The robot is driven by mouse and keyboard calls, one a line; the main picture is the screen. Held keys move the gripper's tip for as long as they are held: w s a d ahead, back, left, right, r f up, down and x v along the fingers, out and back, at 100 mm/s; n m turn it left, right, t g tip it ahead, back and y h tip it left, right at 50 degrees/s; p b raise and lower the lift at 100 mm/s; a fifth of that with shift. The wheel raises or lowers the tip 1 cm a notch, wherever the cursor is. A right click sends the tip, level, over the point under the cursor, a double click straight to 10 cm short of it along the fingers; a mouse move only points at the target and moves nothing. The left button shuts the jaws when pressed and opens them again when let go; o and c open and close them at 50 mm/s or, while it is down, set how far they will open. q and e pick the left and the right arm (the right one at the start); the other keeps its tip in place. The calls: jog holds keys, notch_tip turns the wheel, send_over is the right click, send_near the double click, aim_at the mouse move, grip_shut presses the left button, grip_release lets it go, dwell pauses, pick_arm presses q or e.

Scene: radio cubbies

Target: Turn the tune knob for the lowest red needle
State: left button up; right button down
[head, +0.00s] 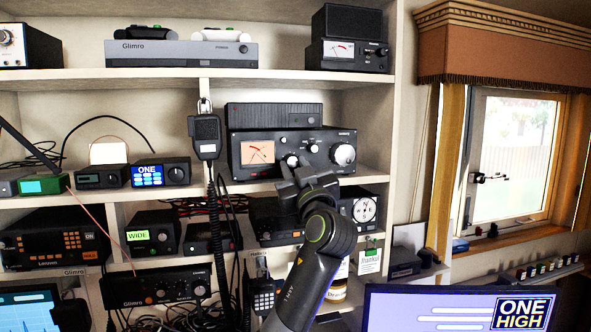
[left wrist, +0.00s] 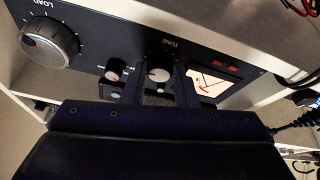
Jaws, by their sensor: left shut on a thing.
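The black tuner (head: 290,140) stands on the middle shelf. Its lit meter (head: 257,152) shows dark and red needles, and the meter also shows in the left wrist view (left wrist: 212,82). The tune knob (left wrist: 158,74), under the label TUNE, has a pale face with a red mark. My left gripper (head: 292,166) reaches up to the tuner's front, and its fingers are shut on the tune knob. In the head view the fingers cover part of the knob. My right gripper is not in view.
The large load knob (left wrist: 48,42) and a smaller knob (left wrist: 113,74) sit beside the tune knob. A hand microphone (head: 206,136) with a coiled cord hangs left of the tuner. Other radios fill the shelves, and a monitor (head: 430,308) stands at the lower right.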

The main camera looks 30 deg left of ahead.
pick_arm(q)
jog(key=shift+s+m+t+h, duration=0.1)
jog(key=shift+m+t+h, duration=0.45)
jog(key=shift+m, duration=1.05)
jog(key=o, duration=1)
jog(key=b+v, duration=0.7)
jog(key=v, duration=1)
jog(key=shift+b, duration=0.4)
jog(key=shift+s+f, duration=0.1)
jog(key=shift+f, duration=0.1)
